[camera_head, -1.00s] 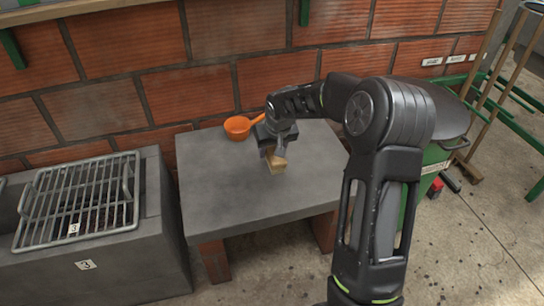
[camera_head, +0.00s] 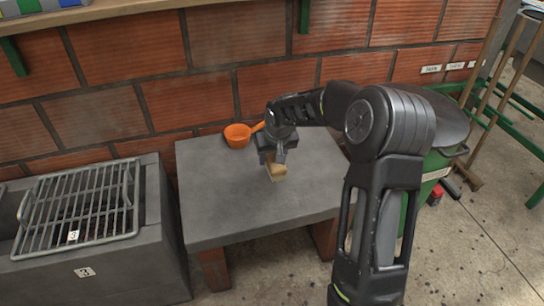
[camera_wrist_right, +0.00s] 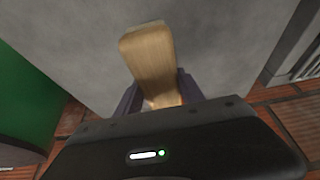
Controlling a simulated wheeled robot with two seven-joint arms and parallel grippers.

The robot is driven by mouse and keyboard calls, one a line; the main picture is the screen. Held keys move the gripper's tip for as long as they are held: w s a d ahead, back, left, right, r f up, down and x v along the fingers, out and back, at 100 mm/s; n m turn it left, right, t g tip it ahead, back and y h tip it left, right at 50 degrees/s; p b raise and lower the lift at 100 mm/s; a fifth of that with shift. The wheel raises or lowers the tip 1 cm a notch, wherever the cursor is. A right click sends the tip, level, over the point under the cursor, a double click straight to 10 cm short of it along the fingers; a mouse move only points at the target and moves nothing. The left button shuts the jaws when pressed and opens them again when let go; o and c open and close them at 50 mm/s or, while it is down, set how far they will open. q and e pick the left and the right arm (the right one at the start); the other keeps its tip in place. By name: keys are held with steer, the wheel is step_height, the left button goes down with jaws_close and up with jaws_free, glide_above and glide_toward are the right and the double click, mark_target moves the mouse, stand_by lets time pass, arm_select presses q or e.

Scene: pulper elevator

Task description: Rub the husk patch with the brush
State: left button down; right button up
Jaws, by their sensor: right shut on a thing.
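My right gripper (camera_head: 279,158) is over the grey slab table (camera_head: 225,218), pointing down. It is shut on the brush (camera_head: 277,173), whose pale wooden part shows just below the jaws. In the right wrist view the same wooden part (camera_wrist_right: 150,55) sticks out from between the dark fingers (camera_wrist_right: 160,97). The bristles are not visible. I cannot tell whether the brush touches the slab. No husk patch can be made out on the slab; the brush or my gripper may hide it. My left gripper is not in view.
An orange scoop (camera_head: 238,136) lies on the slab behind the gripper, near the brick wall (camera_head: 200,90). A metal grate (camera_head: 75,205) on a grey block stands at the left. A green bin (camera_head: 432,170) stands at the right. The slab's front left is bare.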

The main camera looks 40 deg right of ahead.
steer(key=a+r+n, duration=0.1)
steer(key=a+r, duration=0.2)
steer(key=a, duration=0.4)
steer(key=s+a+r+n+y, duration=0.1)
steer(key=a+r, duration=0.3)
steer(key=a, duration=0.4)
steer(key=s+a+r+n, duration=0.1)
steer(key=a+r, duration=0.3)
steer(key=a, duration=0.4)
steer(key=shift+a+n, duration=0.15)
steer(key=shift+n, duration=0.25)
steer(key=shift+s+r, duration=0.1)
